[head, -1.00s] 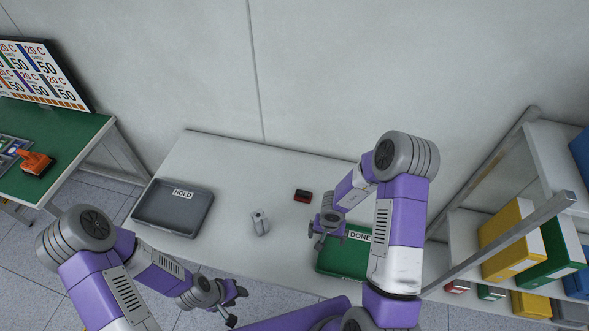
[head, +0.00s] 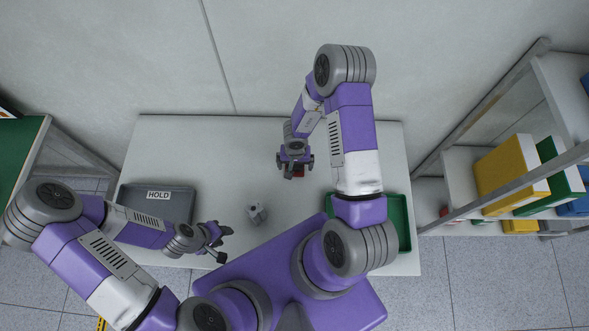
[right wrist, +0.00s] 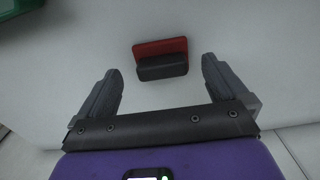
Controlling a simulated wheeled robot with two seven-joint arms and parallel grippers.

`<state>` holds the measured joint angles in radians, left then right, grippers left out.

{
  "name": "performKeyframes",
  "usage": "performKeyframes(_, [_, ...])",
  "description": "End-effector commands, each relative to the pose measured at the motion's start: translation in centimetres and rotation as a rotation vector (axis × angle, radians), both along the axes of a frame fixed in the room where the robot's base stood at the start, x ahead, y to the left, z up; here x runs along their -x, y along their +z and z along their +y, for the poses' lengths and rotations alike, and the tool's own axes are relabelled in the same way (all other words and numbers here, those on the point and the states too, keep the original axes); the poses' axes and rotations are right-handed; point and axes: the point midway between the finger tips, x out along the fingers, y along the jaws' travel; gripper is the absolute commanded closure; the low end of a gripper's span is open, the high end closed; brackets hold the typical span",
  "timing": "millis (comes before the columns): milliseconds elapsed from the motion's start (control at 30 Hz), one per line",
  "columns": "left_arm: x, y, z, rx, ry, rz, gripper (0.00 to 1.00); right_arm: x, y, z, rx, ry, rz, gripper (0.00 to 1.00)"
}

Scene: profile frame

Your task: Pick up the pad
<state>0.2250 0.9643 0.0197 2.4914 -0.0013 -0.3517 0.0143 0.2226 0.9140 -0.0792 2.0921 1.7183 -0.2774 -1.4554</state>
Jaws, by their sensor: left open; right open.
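The pad (right wrist: 161,59) is a small red block with a dark grip, lying on the pale table. In the right wrist view it sits between and just beyond the fingertips of my open right gripper (right wrist: 160,80), with no visible contact. In the head view my right gripper (head: 295,164) is above the pad (head: 298,174) and hides most of it; only a bit of red shows. My left gripper (head: 220,243) is open and empty, near the front left part of the table, beside the grey tray.
The grey HOLD tray (head: 181,204) stands at the table's left. A green tray (head: 402,222) is at the right, partly behind my right arm. A small grey metal part (head: 257,213) stands mid-table. A shelf with binders (head: 505,176) is further right. The table's back left is clear.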

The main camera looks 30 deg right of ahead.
Motion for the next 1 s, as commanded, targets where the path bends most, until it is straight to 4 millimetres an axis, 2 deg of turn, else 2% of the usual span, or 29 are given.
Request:
performKeyframes(33, [0.0,-0.9,0.0,0.0,0.0,0.0,0.57,-0.1,-1.3,0.1,0.001,0.002,0.001,0.0])
performKeyframes(133, [0.0,-1.6,0.0,0.0,0.0,-0.001,0.57,-0.1,-2.5,0.1,0.001,0.002,0.001,0.0])
performKeyframes(400, [0.0,-1.5,0.0,0.0,0.0,-0.001,0.57,-0.1,-2.6,0.0,0.001,0.0,-0.001,0.0])
performKeyframes(767, [0.0,-1.5,0.0,0.0,0.0,-0.001,0.57,-0.1,-2.6,0.1,0.0,0.0,0.0,0.55])
performKeyframes(1000, [0.0,-1.4,0.0,0.0,0.0,-0.001,0.57,-0.1,-2.5,0.0,0.001,0.0,-0.001,0.56])
